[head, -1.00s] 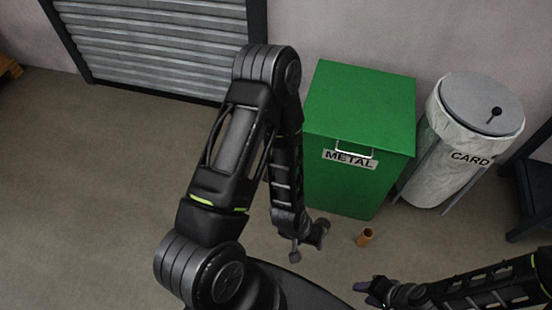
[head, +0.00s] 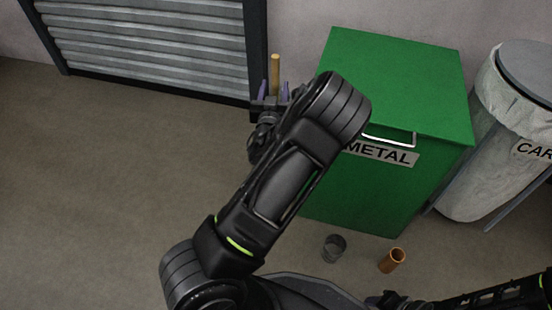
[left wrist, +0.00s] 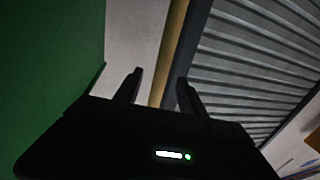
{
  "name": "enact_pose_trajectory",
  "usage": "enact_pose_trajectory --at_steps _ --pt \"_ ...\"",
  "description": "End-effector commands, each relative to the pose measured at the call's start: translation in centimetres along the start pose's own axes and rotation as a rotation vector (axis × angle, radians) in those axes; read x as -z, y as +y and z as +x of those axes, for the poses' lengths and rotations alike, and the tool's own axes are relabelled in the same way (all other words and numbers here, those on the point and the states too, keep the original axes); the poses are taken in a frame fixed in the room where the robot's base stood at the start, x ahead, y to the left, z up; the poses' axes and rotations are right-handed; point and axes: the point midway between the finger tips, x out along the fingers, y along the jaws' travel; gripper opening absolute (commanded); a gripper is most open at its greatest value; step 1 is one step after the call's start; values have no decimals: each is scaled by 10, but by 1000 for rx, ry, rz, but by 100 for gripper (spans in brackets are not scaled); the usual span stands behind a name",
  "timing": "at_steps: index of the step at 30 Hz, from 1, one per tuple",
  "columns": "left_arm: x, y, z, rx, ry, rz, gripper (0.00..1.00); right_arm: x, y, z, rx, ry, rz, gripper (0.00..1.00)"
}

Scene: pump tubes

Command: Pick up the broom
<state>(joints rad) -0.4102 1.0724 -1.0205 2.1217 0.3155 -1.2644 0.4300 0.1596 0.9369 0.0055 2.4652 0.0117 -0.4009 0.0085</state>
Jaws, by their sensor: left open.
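The broom shows only as a wooden handle (head: 275,68), upright near the wall between the shutter and the green bin. Its lower part is hidden behind my left gripper and arm. My left gripper (head: 274,92) is open, with one finger on each side of the handle in the head view. In the left wrist view the handle (left wrist: 173,45) rises between the two spread fingertips (left wrist: 158,80). I cannot tell whether they touch it. Only a dark part of my right gripper (head: 385,300) shows at the bottom edge, cut off.
A green METAL bin (head: 400,85) stands to the right of the left gripper, with a white CARD bin (head: 495,150) beyond it. A grey cup (head: 334,248) and an orange-brown cup (head: 392,260) are on the floor. A metal shutter (head: 150,45) is behind; floor at left is clear.

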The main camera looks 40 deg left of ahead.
Motion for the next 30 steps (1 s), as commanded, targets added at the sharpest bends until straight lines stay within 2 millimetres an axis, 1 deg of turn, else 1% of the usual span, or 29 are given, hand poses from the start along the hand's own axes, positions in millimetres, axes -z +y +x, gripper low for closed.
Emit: enact_pose_trajectory --at_steps 7,15,25,28,30 --pt "-1 0 2 1 -3 0 48 0 0 0 0 0 0 36" --pt "-2 -1 25 2 -4 -1 48 1 2 8 0 4 0 36" --pt "-3 -1 28 2 -6 0 48 1 3 9 1 4 0 36" --pt "-6 0 37 0 -4 1 48 1 5 16 1 4 1 36" --pt "-8 -1 47 -1 -3 3 48 2 7 21 2 5 1 36"
